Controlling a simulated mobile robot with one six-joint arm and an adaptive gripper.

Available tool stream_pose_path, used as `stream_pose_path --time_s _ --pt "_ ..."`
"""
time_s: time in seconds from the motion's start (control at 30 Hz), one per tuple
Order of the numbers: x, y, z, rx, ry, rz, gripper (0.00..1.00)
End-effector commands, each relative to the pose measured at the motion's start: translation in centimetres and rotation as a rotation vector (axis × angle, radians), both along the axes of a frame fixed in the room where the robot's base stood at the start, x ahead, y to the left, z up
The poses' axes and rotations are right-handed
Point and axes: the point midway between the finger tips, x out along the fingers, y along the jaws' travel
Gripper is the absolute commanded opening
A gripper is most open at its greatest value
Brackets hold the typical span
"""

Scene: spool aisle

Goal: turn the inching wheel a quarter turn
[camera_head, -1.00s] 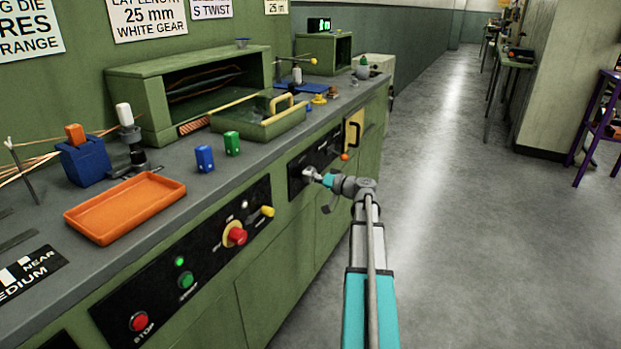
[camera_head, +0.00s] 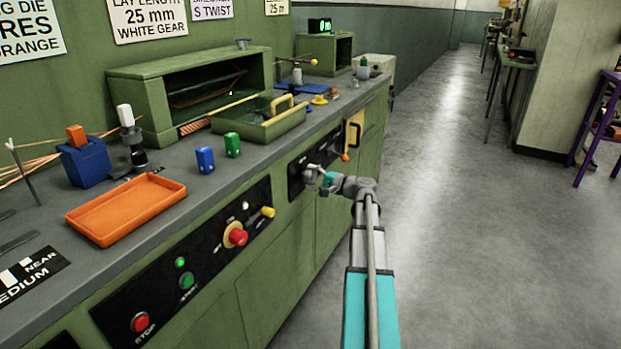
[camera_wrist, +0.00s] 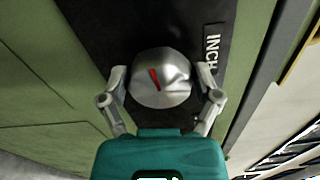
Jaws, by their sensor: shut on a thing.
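The inching wheel (camera_wrist: 160,79) is a round silver knob with a red mark on its face, beside a label reading "INCH" on a black panel. In the wrist view its red mark slants, with its upper end leaning left. My gripper (camera_wrist: 161,84) has one finger on each side of the wheel and is shut on it. In the head view my gripper (camera_head: 313,175) is at the black panel (camera_head: 298,172) on the green machine front, and it hides most of the wheel.
A lever with an orange knob (camera_head: 345,157) and a yellow plate with a black handle (camera_head: 354,130) are close to the right of my gripper. A panel with a red button (camera_head: 237,236) is to the left. The aisle floor (camera_head: 450,220) is clear.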

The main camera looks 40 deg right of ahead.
Motion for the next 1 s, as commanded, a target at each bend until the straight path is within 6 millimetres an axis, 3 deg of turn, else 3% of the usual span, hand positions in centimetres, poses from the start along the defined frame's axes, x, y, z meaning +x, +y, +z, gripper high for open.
stream_pose_path --time_s 0.33,0.8,0.83,0.9,1.0 --pt "0.05 0.02 0.07 0.136 0.056 0.001 0.33" --pt "0.05 0.02 0.06 0.150 0.062 0.001 0.33" --pt "0.05 0.02 0.06 0.150 0.062 0.001 0.87" --pt "0.04 0.03 0.06 0.150 0.062 0.001 1.00" --pt "0.05 0.02 0.06 0.150 0.062 0.000 1.00"
